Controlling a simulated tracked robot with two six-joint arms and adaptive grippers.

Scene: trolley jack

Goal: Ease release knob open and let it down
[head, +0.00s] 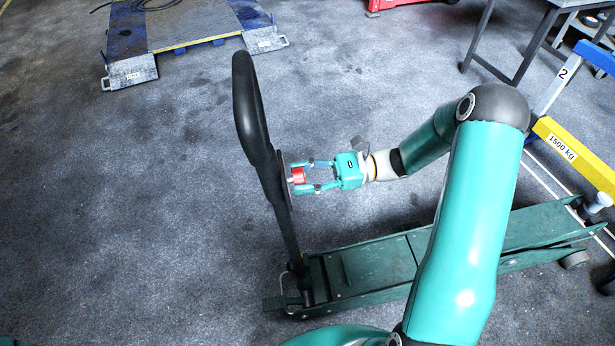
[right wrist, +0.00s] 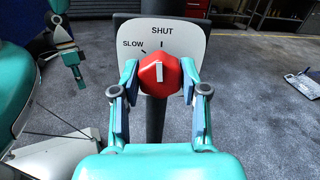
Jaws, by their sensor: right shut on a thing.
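A red knob (right wrist: 160,75) sits on a white plate (right wrist: 187,42) marked SLOW and SHUT, on the dark handle (head: 262,150) of the green trolley jack (head: 370,265). The knob's white mark stands nearly upright, close to the SHUT tick. My right gripper (head: 299,177) is shut on the knob, one finger on each side. In the right wrist view its fingers (right wrist: 160,85) flank the knob. My left gripper (right wrist: 72,55) seems to show at the left edge of the right wrist view; its jaws are unclear.
A yellow beam marked 1500 kg (head: 575,155) stands at the right above the jack's far end; whether they touch is unclear. A blue ramp platform (head: 130,40) lies at the back left. A grey table frame (head: 530,45) stands back right. The floor left of the handle is clear.

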